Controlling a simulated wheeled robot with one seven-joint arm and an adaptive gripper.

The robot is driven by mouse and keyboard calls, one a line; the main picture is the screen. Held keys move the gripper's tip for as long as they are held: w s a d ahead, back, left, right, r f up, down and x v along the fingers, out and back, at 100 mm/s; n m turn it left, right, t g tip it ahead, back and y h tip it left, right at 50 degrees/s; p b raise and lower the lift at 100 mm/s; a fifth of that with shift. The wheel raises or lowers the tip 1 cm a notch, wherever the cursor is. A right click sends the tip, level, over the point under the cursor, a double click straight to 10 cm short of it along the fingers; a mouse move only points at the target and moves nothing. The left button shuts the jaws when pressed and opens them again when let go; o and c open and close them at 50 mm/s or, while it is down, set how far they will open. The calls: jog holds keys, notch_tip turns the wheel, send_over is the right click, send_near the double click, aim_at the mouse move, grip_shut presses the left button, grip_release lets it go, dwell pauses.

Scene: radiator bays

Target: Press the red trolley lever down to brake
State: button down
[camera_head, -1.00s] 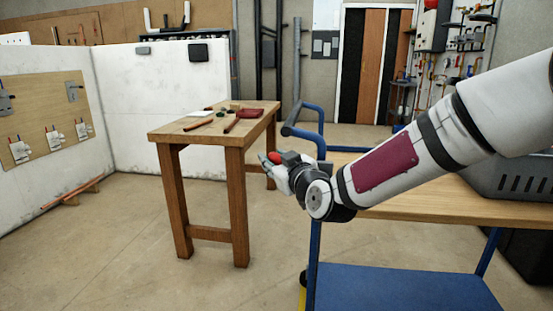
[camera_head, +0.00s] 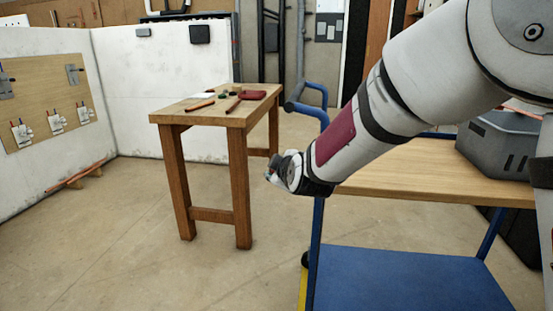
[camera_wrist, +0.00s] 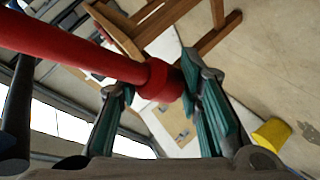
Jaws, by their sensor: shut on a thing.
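The red lever (camera_wrist: 80,48) enters the wrist view from the upper left, and its thick red end lies between the two teal fingers. My gripper (camera_wrist: 160,108) is shut on that end. In the head view my gripper (camera_head: 273,175) is at the left end of the blue trolley (camera_head: 400,285), below the height of its blue handle (camera_head: 306,107). The lever is hidden behind my gripper and arm there. The trolley has a wooden top and a blue lower shelf.
A wooden workbench (camera_head: 190,111) with tools on it stands left of the trolley. A grey crate (camera_head: 495,142) sits on the trolley top at the right. White partition walls (camera_head: 160,95) stand at the back left. The floor between bench and trolley is clear.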

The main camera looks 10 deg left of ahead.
jog(key=shift+d+f+p, duration=0.2)
jog(key=shift+f+p, duration=0.1)
jog(key=shift+f, duration=0.2)
jog(key=c, duration=1.1)
grip_release()
jog(key=shift+s, duration=0.1)
jog(key=v, duration=1.1)
jog(key=shift+s+r, duration=0.25)
jog(key=shift+r, duration=0.15)
jog(key=shift+d, duration=0.15)
